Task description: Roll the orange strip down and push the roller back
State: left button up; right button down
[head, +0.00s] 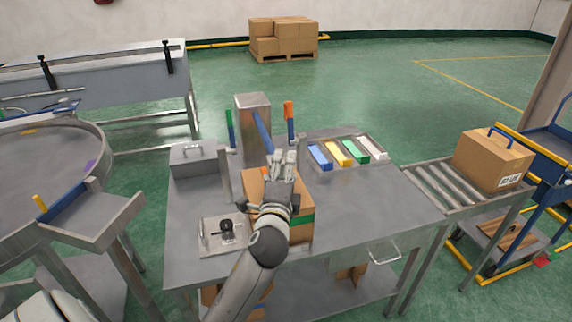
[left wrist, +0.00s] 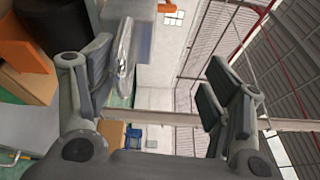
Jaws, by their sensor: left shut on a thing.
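The cardboard box (head: 255,187) sits on the steel table under my left gripper, with an orange patch at its top and a green strip (head: 307,219) on its right side. My left gripper (head: 284,158) is above the box, shut on the roller; the fingers mostly hide the held part. In the left wrist view, a shiny metal part (left wrist: 123,45) lies beside one finger. A blue bar (head: 262,130) slopes from the metal tower (head: 252,115) towards the gripper. An upright orange piece (head: 288,109) on a blue holder stands behind it. My right gripper is out of view.
A tray of coloured blocks (head: 345,153) is at the back right of the steel table (head: 375,215). A metal box (head: 193,158) and a plate with a black knob (head: 225,237) are left. A roller conveyor (head: 445,187) carries a labelled box. The front right table is clear.

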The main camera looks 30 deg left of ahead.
pick_arm(q)
jog(key=s+r, duration=0.2)
jog(key=s, duration=0.1)
jog(key=shift+d+t, duration=0.3)
jog(key=shift+d, duration=0.1)
jog(key=shift+c, duration=0.4)
jog(key=v, duration=0.3)
jog(key=shift+s+d+r, duration=0.2)
jog(key=shift+d+r, duration=0.15)
jog(key=c, duration=0.4)
jog(key=s, duration=0.1)
jog(key=s+d+f, duration=0.1)
jog(key=s+d+b, duration=0.1)
jog(key=shift+s+f, duration=0.35)
jog(key=shift+s, duration=0.05)
